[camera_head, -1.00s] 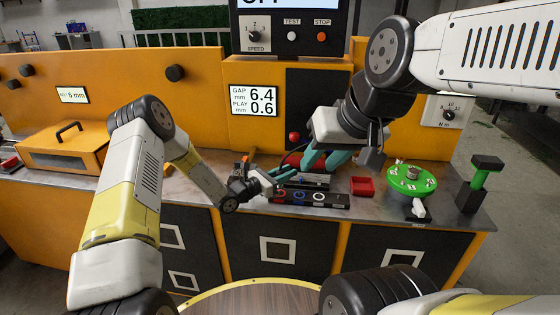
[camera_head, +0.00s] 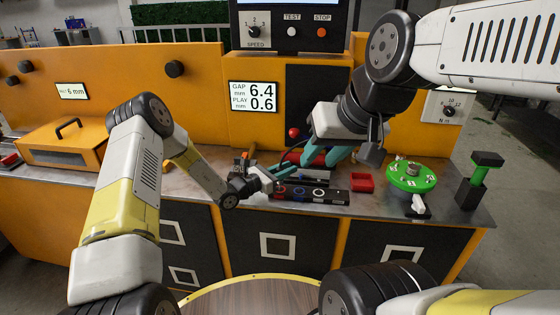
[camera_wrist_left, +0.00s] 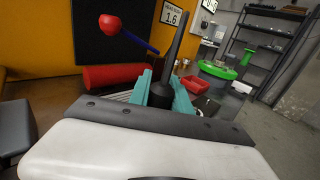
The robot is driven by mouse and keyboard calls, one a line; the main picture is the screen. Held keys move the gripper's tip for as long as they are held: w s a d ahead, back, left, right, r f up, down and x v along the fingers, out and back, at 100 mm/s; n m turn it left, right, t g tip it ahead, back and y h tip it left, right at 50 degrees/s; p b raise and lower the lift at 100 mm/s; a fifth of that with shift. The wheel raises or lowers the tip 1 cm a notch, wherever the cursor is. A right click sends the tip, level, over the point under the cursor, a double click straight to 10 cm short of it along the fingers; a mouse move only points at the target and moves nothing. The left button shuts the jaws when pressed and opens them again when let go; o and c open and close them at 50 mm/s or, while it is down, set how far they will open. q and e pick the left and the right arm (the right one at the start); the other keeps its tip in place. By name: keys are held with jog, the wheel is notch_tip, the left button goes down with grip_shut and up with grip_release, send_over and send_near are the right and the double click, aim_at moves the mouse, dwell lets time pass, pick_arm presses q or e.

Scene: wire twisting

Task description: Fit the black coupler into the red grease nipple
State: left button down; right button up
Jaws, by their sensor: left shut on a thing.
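My left gripper (camera_head: 285,170) is over the bench just behind the black strip with coloured rings. In the left wrist view its teal fingers (camera_wrist_left: 162,90) are shut on a black coupler (camera_wrist_left: 160,95), with a dark narrow stem rising from it. My right gripper (camera_head: 325,157) hangs just to the right of the left one, its teal fingers pointing down-left. Whether it holds anything cannot be told. A red cylinder (camera_wrist_left: 112,76) lies behind the left fingers in the wrist view. I cannot make out the red grease nipple for certain.
The black strip with rings (camera_head: 310,195) lies in front of the grippers. A red tray (camera_head: 361,183), a green turntable (camera_head: 412,178) and a green-and-black stand (camera_head: 478,180) are to the right. A red-ended lever (camera_wrist_left: 110,24) projects near the panel. An orange box (camera_head: 65,145) stands left.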

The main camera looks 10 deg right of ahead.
pick_arm(q)
jog(key=shift+f, duration=1.25)
dwell(0.5)
jog(key=c, duration=1.1)
grip_release()
jog(key=v, duration=0.7)
jog(key=shift+s+a+r, duration=0.1)
jog(key=shift+s+a, duration=0.05)
jog(key=shift+a, duration=0.25)
